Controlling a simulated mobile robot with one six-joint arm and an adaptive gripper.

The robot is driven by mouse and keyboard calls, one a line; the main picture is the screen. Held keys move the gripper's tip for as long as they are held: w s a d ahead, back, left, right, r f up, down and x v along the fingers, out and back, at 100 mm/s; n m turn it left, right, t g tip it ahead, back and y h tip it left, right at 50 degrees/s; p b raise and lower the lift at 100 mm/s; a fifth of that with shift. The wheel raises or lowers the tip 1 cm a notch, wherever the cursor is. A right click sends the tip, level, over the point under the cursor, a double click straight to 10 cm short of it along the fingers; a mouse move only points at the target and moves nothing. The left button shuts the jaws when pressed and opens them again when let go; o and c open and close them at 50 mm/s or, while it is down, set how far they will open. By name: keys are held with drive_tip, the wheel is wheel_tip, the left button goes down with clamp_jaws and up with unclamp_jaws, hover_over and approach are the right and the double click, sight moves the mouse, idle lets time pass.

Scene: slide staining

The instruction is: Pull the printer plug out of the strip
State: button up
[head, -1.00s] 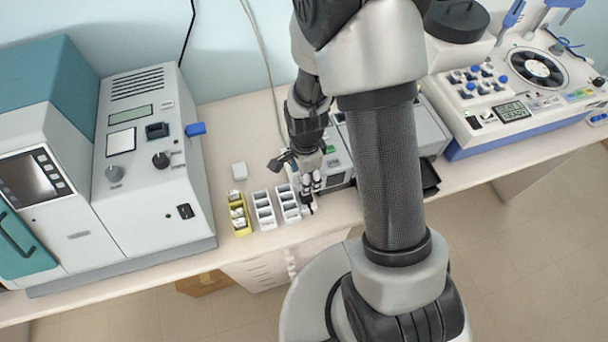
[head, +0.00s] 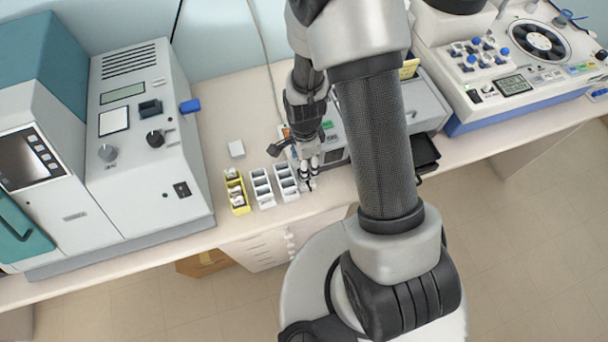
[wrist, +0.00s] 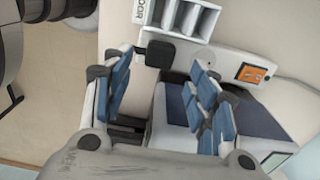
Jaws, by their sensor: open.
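My gripper (head: 308,170) is low over the bench beside the white slide racks. In the wrist view its blue-padded fingers (wrist: 162,85) are spread open with nothing held between them. A black plug (wrist: 160,54) sits on the white power strip (wrist: 226,66), just beyond the gap between the fingers and nearer the left finger. I cannot tell whether a finger touches it. The strip has an orange switch (wrist: 252,73) and a round empty socket (wrist: 205,57). In the head view my gripper and arm hide the plug and most of the strip.
White slide racks (head: 262,188) and a yellow rack (head: 236,192) stand left of my gripper. A grey machine (head: 425,105) is partly hidden behind my arm. A large white instrument (head: 140,140) stands further left. The bench front edge is close to my gripper.

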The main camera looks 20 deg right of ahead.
wheel_tip(320, 180, down, 6)
drive_tip(key=b, duration=0.4)
drive_tip(key=shift+b, duration=0.3)
drive_tip(key=shift+c, duration=0.2)
idle(0.8)
clamp_jaws()
idle(0.5)
drive_tip(key=shift+r, duration=0.2)
drive_tip(key=shift+r+p, duration=2.05)
drive_tip(key=shift+r, duration=0.85)
